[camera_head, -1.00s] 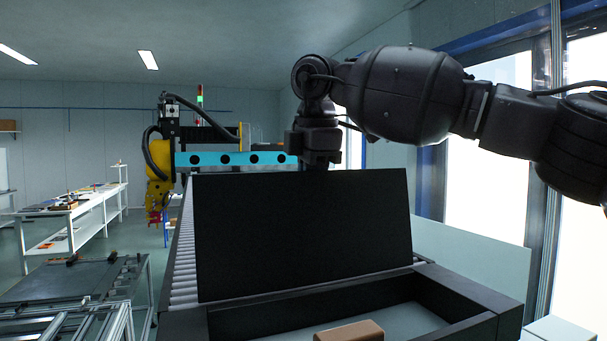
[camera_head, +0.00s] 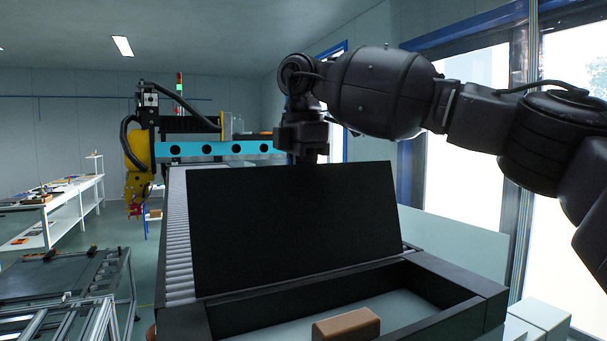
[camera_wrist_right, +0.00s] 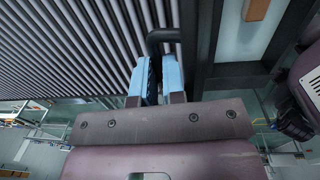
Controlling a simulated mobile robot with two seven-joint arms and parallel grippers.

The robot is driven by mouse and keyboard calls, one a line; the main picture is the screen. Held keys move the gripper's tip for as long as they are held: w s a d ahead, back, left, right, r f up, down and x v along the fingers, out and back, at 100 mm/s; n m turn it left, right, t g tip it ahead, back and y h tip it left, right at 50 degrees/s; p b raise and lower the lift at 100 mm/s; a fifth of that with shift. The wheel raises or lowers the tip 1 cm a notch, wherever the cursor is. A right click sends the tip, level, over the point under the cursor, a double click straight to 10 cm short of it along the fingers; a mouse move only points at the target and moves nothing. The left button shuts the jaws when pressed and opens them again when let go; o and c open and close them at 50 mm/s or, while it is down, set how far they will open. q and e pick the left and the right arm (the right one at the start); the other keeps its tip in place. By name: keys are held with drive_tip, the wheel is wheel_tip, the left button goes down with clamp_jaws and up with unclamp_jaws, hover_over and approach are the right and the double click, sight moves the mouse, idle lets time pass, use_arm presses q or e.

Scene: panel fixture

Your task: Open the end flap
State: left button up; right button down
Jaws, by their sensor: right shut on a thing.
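The end flap is a flat black panel (camera_head: 292,230) that stands steeply up in the middle of the head view, its lower edge along a black frame (camera_head: 330,284). My right gripper (camera_head: 308,159) is at the flap's top edge in the head view; its fingertips are hidden behind the panel. In the right wrist view, the blue fingers of this gripper (camera_wrist_right: 158,78) are shut on a black handle bar (camera_wrist_right: 163,37). The flap shows there only as a narrow dark strip, hard to separate from the frame. My left gripper is not in view.
A brown block (camera_head: 346,324) lies inside the open black frame. A roller conveyor (camera_head: 180,240) runs behind the flap. A blue beam with a yellow machine (camera_head: 137,150) stands behind on the left. A dark bench (camera_head: 60,272) is at the left, windows at the right.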

drive_tip(key=c, duration=1.4)
unclamp_jaws()
drive_tip(key=shift+w+a+f, duration=0.2)
drive_tip(key=shift+f, duration=0.35)
drive_tip(key=shift+c, duration=0.2)
drive_tip(key=shift+o, duration=1.2)
drive_tip(key=shift+w+a+f, duration=0.15)
drive_tip(key=shift+w, duration=0.2)
drive_tip(key=shift+r, duration=0.25)
drive_tip(key=shift+r, duration=0.1)
wheel_tip(320, 180, up, 11)
drive_tip(key=shift+s+d+f, duration=0.2)
drive_tip(key=shift+s, duration=0.2)
